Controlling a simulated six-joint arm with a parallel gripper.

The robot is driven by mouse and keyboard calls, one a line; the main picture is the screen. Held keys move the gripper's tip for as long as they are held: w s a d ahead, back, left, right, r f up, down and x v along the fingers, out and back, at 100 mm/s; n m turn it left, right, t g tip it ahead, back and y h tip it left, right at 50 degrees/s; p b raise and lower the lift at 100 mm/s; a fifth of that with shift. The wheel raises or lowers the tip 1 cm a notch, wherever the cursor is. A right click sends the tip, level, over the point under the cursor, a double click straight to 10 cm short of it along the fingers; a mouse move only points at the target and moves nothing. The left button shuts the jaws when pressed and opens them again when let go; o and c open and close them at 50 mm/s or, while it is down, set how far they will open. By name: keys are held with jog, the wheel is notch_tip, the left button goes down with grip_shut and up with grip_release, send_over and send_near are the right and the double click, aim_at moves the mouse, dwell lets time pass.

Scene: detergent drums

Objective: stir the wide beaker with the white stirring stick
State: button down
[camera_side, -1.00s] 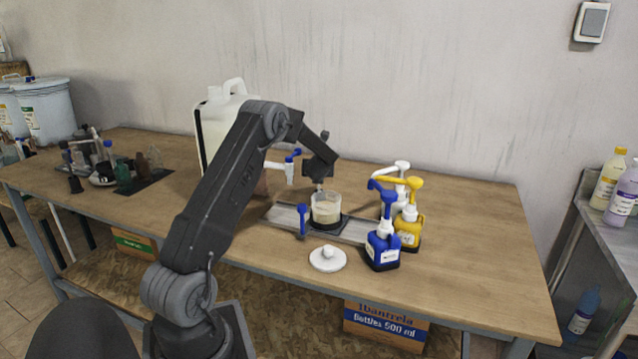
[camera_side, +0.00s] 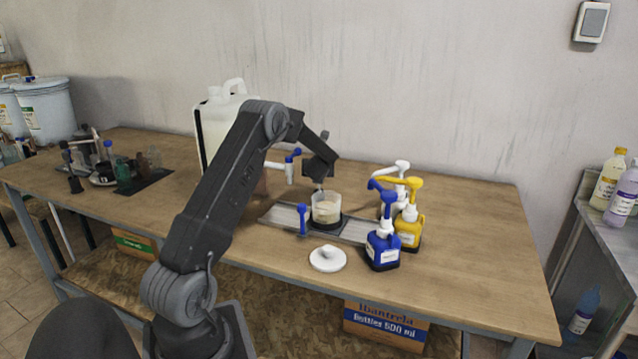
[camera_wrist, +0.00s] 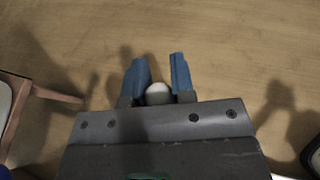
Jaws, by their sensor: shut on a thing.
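The wide beaker (camera_side: 326,210) is clear, holds pale cream contents and stands upright on a dark round base on the grey metal strip (camera_side: 355,232). My gripper (camera_side: 321,181) is above the beaker in the side view, pointing down. In the wrist view its two blue fingers (camera_wrist: 158,82) are shut on a white rounded end (camera_wrist: 158,94), which looks like the top of the white stirring stick. The rest of the stick is hidden or too small to see, so I cannot tell how deep it reaches into the beaker.
Blue (camera_side: 382,248) and yellow (camera_side: 409,228) pump bottles stand right of the beaker, near a white pump (camera_side: 398,178). A white knobbed lid (camera_side: 327,258) lies in front. A large white canister (camera_side: 218,125) with a tap stands behind left. The table's right side is clear.

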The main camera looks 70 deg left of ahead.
notch_tip(320, 180, up, 20)
jog(key=s+d, duration=0.4)
jog(key=d, duration=1)
notch_tip(320, 180, down, 17)
jog(key=shift+w+a, duration=0.2)
jog(key=shift+a, duration=0.1)
dwell(0.9)
jog(key=shift+w+a, duration=0.1)
dwell(0.4)
jog(key=shift+w+a, duration=0.1)
dwell(1.1)
